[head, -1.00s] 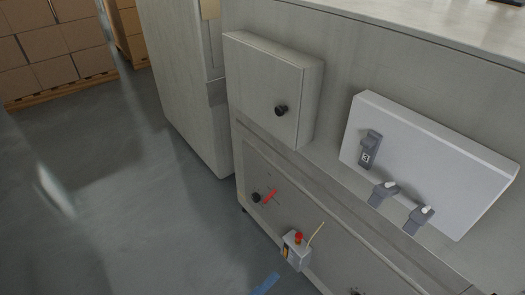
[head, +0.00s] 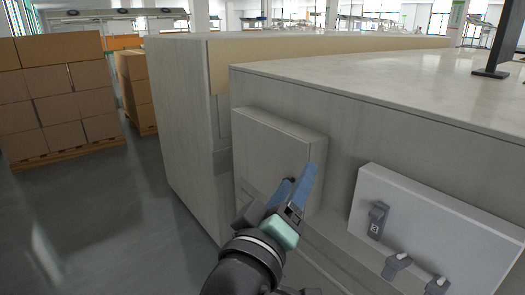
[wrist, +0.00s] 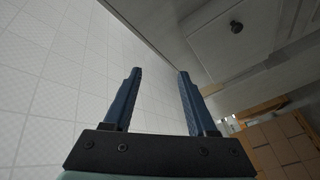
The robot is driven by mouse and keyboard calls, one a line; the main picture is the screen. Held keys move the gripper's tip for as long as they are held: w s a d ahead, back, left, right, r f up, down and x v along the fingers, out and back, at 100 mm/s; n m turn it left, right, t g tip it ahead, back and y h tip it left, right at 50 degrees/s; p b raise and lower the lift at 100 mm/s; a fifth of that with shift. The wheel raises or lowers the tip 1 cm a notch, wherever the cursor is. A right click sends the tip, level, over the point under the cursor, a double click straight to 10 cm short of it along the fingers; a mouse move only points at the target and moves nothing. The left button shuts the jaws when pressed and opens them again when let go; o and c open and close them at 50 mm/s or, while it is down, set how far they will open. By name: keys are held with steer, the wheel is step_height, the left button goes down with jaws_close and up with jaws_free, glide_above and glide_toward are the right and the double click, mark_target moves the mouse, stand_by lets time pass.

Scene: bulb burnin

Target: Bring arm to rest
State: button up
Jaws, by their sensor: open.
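My gripper (head: 299,180) is raised in front of the grey cabinet's closed, box-like door (head: 270,150) in the head view. It overlaps the door's lower right part in that picture; I cannot tell how far apart they are. In the wrist view its two blue fingers (wrist: 160,78) are spread with nothing between them. A dark round knob (wrist: 236,26) shows at the upper right of the wrist view, apart from the fingers.
A white panel (head: 440,225) with several grey fittings is on the cabinet front at the right. The light worktop (head: 400,88) is above it. Stacked cartons (head: 60,95) stand at the left. The grey floor (head: 120,220) between cartons and cabinet is clear.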

steer(key=s+a+r+m+t+y+p, duration=0.1)
steer(key=s+a+r+m+t+y, duration=0.15)
steer(key=s+r, duration=0.45)
steer(key=s+a+r+m+t+y, duration=0.1)
steer(key=s+r+t+y, duration=0.25)
steer(key=r, duration=0.85)
steer(key=s+a+r+m+t+y+p, duration=0.15)
steer(key=s+r+t, duration=0.25)
steer(key=r, duration=0.5)
step_height(320, 180, up, 17)
steer(key=p, duration=1.7)
steer(key=shift+w+d, duration=0.2)
steer(key=shift+w, duration=0.15)
steer(key=shift+r, duration=0.1)
